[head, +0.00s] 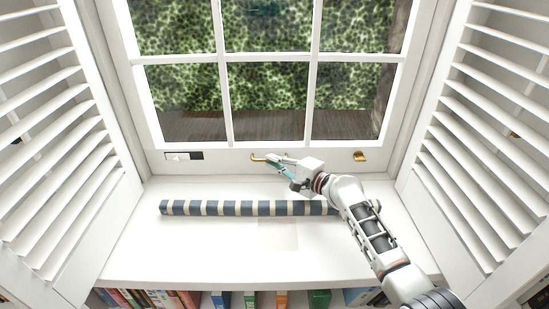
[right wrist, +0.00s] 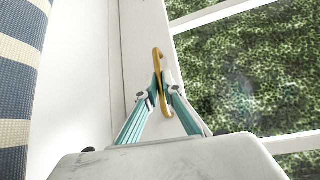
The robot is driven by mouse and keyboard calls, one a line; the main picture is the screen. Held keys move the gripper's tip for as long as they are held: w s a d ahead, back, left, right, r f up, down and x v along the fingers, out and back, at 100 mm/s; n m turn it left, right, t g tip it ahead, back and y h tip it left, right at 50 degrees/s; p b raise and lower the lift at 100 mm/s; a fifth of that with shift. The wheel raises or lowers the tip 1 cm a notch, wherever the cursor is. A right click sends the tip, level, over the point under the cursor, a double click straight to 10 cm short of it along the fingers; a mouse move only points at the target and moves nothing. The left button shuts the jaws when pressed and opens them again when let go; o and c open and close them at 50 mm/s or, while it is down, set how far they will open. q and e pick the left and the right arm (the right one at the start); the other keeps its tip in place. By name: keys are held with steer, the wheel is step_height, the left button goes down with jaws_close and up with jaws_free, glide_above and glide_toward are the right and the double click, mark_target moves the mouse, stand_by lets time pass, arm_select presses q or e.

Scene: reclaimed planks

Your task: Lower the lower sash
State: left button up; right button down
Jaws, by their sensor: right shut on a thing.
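The lower sash is a white frame with several panes, and its bottom rail (head: 225,160) runs just above the sill. A brass lift handle (head: 257,157) is on the rail near its middle, and a second brass handle (head: 360,156) is farther right. My right gripper (head: 274,160) reaches in from the right and is shut on the near-middle handle. In the right wrist view its fingertips (right wrist: 164,95) close around the brass bar (right wrist: 157,60), which sticks out at both sides. I cannot tell how large any gap under the rail is. My left gripper is out of view.
A blue-and-cream striped roll (head: 240,208) lies along the white sill (head: 200,245), partly behind my right arm. Louvred shutters stand open at left (head: 50,130) and right (head: 480,120). Books (head: 180,299) line a shelf below. A small black-and-white piece (head: 184,156) sits on the rail's left.

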steer(key=shift+s+f, duration=0.15)
steer(key=shift+f, duration=0.4)
steer(key=c, duration=2.2)
jaws_free()
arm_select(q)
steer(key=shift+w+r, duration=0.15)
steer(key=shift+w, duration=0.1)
arm_select(e)
steer(key=shift+r, duration=0.2)
steer(key=v, duration=1.1)
steer(key=shift+s+d+r, duration=0.2)
steer(key=shift+s+d, duration=0.1)
